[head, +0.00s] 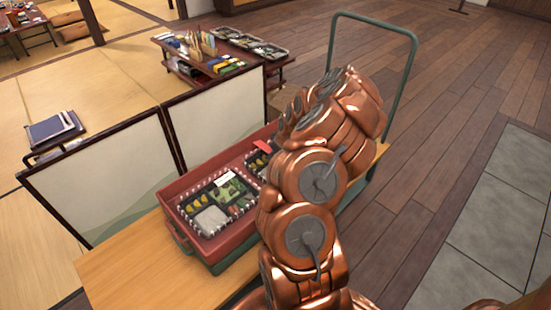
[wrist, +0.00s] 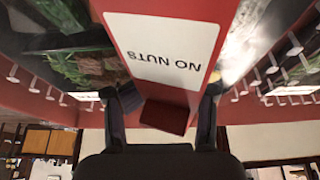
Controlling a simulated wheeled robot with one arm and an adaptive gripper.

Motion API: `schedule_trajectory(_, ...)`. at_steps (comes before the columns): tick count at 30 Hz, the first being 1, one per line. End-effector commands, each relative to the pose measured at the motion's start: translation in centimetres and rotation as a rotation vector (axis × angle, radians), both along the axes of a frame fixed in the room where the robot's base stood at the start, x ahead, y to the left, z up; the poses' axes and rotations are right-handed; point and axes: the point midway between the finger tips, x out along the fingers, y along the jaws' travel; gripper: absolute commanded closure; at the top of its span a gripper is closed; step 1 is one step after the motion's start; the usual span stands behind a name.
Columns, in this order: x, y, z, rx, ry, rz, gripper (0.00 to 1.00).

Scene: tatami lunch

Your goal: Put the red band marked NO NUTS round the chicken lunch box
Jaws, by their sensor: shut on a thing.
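The red band (wrist: 125,25) shows large in the wrist view, its white NO NUTS label upside down. My gripper (wrist: 163,100) has a finger on each side of the band and is shut on it. The band also shows as a small red patch (head: 264,146) in the head view, over a lunch box (head: 253,163) mostly hidden by my arm. In the wrist view, food under a clear lid (wrist: 75,62) lies close behind the band. I cannot tell whether the band goes round that box. Another lunch box (head: 212,220) is nearer, with a white label.
Both boxes are in a red crate (head: 180,188) with pegs along its inner walls, on a wooden-topped cart (head: 120,277). A folding screen (head: 105,185) stands close on the left. Behind it, a low table (head: 204,76) holds more boxes and bands. Floor is clear on the right.

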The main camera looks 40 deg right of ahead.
Motion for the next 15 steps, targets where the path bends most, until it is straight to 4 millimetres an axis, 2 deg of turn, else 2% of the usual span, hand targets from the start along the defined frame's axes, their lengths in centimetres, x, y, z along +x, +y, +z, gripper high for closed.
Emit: schedule_trajectory(15,-0.11,-0.51,-1.02,-0.001,0.0,-0.004,0.86)
